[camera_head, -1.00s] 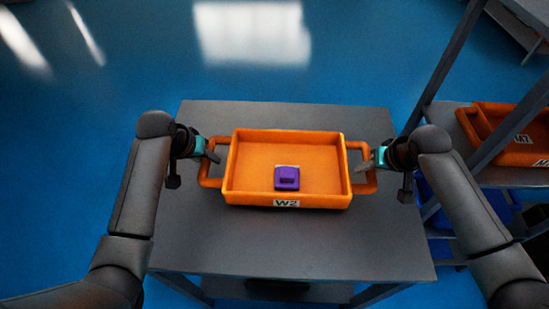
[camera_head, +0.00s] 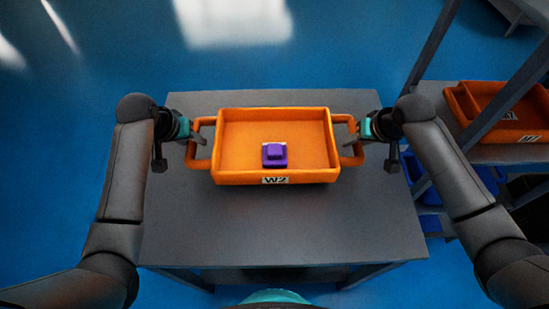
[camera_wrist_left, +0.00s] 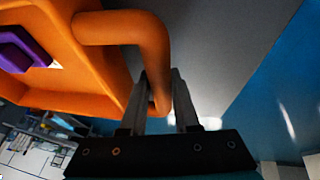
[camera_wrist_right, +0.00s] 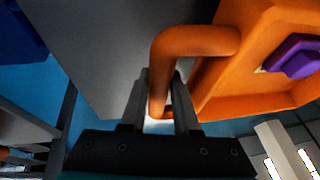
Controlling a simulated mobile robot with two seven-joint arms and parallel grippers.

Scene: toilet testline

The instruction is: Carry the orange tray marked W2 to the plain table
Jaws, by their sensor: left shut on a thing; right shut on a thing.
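The orange tray (camera_head: 230,178) marked W2 is over the grey table (camera_head: 270,230), roughly level; I cannot tell whether its underside touches the tabletop. A purple block (camera_head: 274,155) lies inside, near the tray's front wall. My left gripper (camera_head: 194,133) is shut on the tray's left handle, and its fingers show around the handle in the left wrist view (camera_wrist_left: 162,88). My right gripper (camera_head: 362,130) is shut on the right handle, also seen between the fingers in the right wrist view (camera_wrist_right: 161,88).
A dark metal rack (camera_head: 431,50) stands close to the table's right side. It bears more orange trays (camera_head: 513,124), with blue bins (camera_head: 430,195) below. Blue floor (camera_head: 60,150) is open to the left and behind the table.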

